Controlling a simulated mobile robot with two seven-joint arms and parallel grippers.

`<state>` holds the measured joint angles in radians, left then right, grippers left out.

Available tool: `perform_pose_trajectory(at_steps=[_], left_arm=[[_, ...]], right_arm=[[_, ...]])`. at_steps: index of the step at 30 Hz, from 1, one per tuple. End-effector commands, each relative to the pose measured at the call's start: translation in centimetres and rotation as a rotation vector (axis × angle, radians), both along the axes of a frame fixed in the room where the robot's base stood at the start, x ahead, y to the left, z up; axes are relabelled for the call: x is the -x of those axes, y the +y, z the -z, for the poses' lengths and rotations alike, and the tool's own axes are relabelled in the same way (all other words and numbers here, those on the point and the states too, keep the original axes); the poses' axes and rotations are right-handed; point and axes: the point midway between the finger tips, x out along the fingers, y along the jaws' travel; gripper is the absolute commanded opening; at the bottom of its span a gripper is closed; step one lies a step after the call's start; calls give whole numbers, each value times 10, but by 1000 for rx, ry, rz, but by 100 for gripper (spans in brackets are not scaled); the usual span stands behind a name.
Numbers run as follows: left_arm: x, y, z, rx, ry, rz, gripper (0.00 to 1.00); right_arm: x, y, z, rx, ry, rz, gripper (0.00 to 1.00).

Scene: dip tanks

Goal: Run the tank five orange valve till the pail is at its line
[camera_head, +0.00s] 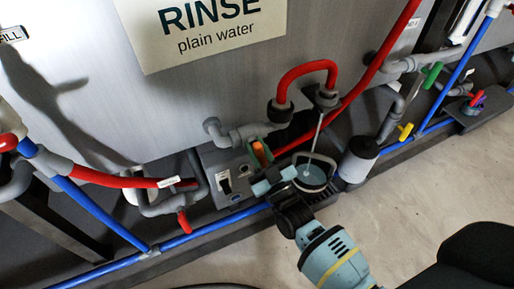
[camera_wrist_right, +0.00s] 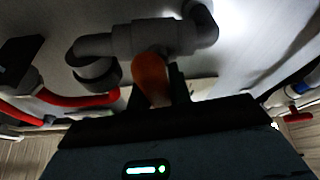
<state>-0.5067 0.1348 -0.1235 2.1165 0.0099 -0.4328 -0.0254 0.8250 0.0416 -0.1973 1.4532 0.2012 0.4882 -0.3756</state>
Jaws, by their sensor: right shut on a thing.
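The orange valve (camera_head: 259,146) sits on a grey pipe fitting low on the tank front. My right gripper (camera_head: 263,160) is shut on its handle. The wrist view shows the orange handle (camera_wrist_right: 152,78) between the dark fingers, below the grey pipe. The pail (camera_head: 313,180) stands just right of my gripper, partly hidden by my arm. A thin stream falls into it from the spout above, and pale blue liquid shows inside. I cannot make out the pail's line. My left gripper is not in view.
A red hose (camera_head: 306,72) arches above the pail. A grey-white cylinder (camera_head: 357,158) stands close on the pail's right. A blue pipe (camera_head: 205,232) runs along the tank base. Yellow (camera_head: 405,131) and green (camera_head: 432,75) handles are farther right. The floor in front is mostly clear.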

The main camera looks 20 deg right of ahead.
Motion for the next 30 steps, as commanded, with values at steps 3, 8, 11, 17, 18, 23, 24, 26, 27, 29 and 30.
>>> perform_pose_trajectory(at_steps=[3, 8, 11, 17, 18, 23, 24, 26, 27, 29, 30], left_arm=[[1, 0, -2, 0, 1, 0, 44], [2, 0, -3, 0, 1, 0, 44], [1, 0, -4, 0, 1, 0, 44], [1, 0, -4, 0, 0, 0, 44], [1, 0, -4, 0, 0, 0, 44], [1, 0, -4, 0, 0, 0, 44], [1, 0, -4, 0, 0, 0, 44], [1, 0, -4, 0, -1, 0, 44], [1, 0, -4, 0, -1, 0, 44], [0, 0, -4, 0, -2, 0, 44], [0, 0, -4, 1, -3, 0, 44]], right_arm=[[0, 0, 0, -77, 5, 0, 0], [0, -1, 0, -149, 6, 0, 0], [0, -1, 0, -181, 8, 0, 0], [0, -1, 1, -210, 10, 0, 0], [0, -1, 1, -211, 10, 1, 0], [0, -1, 1, -213, 10, 0, 0], [0, -1, 1, -214, 10, 0, 0], [0, -1, 1, -214, 10, 0, 0], [0, -1, 1, -214, 10, 0, 0], [0, -1, 1, -213, 9, 0, 25], [0, -1, 1, -213, 9, 0, 31]])
